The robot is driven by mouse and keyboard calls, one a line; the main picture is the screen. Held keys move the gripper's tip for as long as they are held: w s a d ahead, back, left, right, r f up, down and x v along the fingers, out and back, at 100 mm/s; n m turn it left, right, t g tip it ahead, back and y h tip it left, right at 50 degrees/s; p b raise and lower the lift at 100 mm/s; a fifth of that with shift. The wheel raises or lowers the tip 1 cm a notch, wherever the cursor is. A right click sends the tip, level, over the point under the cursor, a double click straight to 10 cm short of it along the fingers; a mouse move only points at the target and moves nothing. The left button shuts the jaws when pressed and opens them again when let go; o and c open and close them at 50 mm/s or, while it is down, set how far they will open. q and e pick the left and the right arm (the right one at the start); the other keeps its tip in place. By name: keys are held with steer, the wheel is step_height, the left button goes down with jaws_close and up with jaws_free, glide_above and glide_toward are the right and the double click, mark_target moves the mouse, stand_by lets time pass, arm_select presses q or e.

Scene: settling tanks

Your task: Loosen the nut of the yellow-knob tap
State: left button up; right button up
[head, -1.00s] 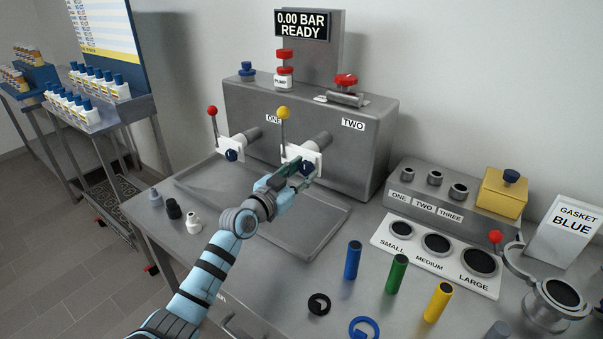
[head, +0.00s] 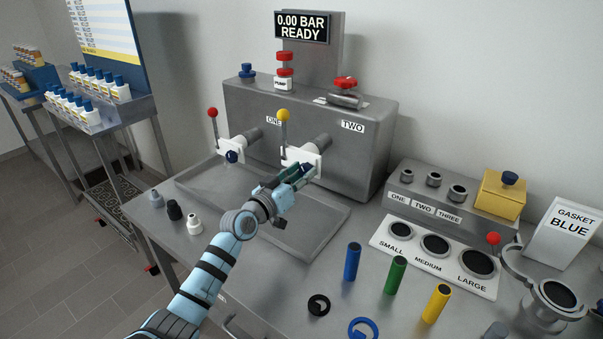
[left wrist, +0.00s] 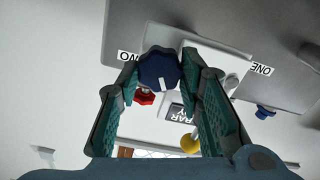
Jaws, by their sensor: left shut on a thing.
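The yellow-knob tap (head: 283,116) stands on the grey box at the middle, its lever upright above a white plate (head: 291,157). Its dark blue nut (head: 307,169) is at the front, partly hidden by my fingers. My left gripper (head: 298,171) is shut on this nut. In the left wrist view the nut (left wrist: 159,70), with a white mark on its face, sits between the two green-padded fingertips. The yellow knob (left wrist: 189,144) shows below it there. My right gripper is not in view.
A red-knob tap (head: 213,113) stands just left. A shallow tray (head: 325,232) lies beneath my left gripper. Small bottles (head: 174,210) stand at the table's left, and coloured tubes (head: 397,275) stand at the front right. The display (head: 302,26) reads 0.00 BAR READY.

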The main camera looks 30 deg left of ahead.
arm_select(q)
steer(key=n+p, duration=0.1)
steer(key=n, duration=0.5)
steer(key=shift+r+n, duration=0.1)
steer(key=shift+n, duration=0.2)
steer(key=n+p, duration=0.1)
steer(key=n, duration=0.4)
steer(key=shift+a+n+p, duration=0.1)
steer(key=shift+n+p, duration=0.2)
steer(key=shift+p, duration=0.05)
steer(key=o, duration=1.2)
steer(key=shift+c, duration=0.2)
steer(key=shift+s, duration=0.1)
steer(key=s+a, duration=0.1)
steer(key=s, duration=1)
steer(key=shift+s+a, duration=0.35)
